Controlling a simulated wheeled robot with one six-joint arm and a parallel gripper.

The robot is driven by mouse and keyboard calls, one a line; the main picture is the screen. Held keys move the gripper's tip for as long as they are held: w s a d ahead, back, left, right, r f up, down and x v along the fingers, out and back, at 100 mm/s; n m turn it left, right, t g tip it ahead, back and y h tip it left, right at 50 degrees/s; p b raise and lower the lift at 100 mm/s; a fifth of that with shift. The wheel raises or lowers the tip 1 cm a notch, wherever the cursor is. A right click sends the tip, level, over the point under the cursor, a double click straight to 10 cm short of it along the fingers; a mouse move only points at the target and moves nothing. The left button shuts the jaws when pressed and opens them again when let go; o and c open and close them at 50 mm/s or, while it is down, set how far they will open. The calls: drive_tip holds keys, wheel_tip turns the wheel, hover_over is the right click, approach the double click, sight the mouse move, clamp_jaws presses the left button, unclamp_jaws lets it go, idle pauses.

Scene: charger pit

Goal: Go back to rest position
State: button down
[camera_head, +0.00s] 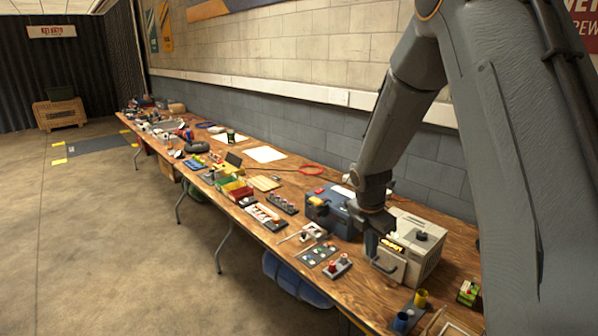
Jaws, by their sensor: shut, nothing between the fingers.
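My arm reaches down from the upper right in the head view. My gripper (372,240) is low over the long wooden table (328,187), in front of a light grey box-shaped device (418,246) with a dark knob on top and a handle on its front. The gripper overlaps the left part of this device in the picture. I cannot tell whether it touches it. The fingers look small and dark, close together, with nothing seen between them.
A dark blue case (328,212) stands just left of my gripper. A red-button box (338,266) and a switch panel (317,254) lie at the front edge. Blue and yellow cups (421,298) stand at the lower right.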

drive_tip(key=s+a+r+m+y+b, duration=0.1)
drive_tip(key=s+a+r+m, duration=0.1)
drive_tip(key=s+m, duration=0.9)
drive_tip(key=s+a+r+m, duration=0.3)
drive_tip(key=s+m, duration=0.8)
drive_tip(key=m, duration=0.1)
drive_tip(key=shift+s+a+m+y+b, duration=0.15)
drive_tip(key=shift+s+m+y+b, duration=0.05)
drive_tip(key=shift+m+y+b, duration=0.2)
